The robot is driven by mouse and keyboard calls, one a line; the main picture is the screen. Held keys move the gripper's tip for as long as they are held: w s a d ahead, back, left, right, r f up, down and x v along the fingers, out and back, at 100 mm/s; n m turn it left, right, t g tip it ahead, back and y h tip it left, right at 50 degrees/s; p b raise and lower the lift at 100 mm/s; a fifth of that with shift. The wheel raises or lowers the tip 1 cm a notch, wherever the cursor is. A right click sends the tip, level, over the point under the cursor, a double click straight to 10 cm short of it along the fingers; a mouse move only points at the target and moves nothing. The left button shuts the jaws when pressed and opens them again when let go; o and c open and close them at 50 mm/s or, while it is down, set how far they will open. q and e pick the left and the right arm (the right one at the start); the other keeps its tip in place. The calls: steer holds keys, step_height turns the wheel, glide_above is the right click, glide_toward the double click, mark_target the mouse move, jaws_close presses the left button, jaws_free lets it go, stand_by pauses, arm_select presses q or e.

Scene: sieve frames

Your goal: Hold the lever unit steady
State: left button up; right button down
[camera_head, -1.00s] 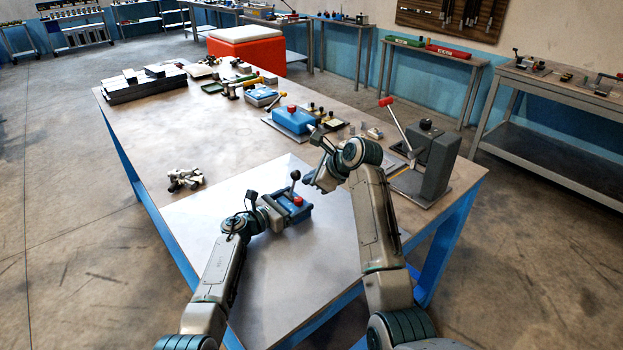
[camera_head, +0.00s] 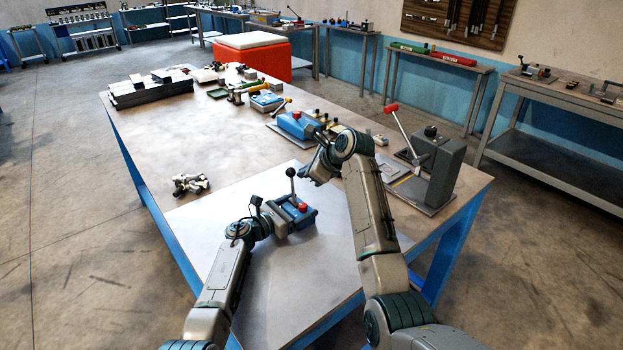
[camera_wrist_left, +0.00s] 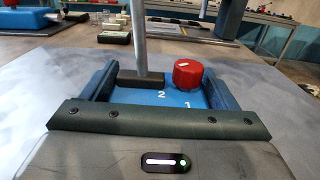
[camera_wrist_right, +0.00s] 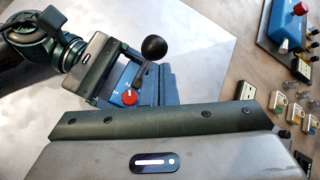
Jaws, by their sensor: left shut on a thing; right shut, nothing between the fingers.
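The lever unit (camera_head: 307,219) is a small blue box with a red knob and an upright lever topped by a black ball (camera_head: 290,172). It rests on the pale mat at the table's near end. My left gripper (camera_head: 268,222) is shut on it from the left. My right gripper (camera_head: 311,178) is shut and empty, above and behind the unit, apart from the lever. The right wrist view shows the black ball (camera_wrist_right: 154,47) and red knob (camera_wrist_right: 129,97) clear of it.
A grey stand with a red-handled lever (camera_head: 436,172) is at the table's right edge. A blue box (camera_head: 296,124) and small parts lie behind my right arm. The mat's front is clear.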

steer(key=w+a, duration=0.2)
steer(key=shift+w+r, duration=0.2)
steer(key=shift+w, duration=0.1)
steer(key=shift+r, duration=0.1)
steer(key=shift+r, duration=0.7)
steer(key=shift+d, duration=0.1)
steer(key=s+d+r, duration=0.1)
steer(key=d+r, duration=0.4)
steer(key=r, duration=0.5)
steer(key=shift+s+d, duration=0.15)
steer(key=shift+s, duration=0.05)
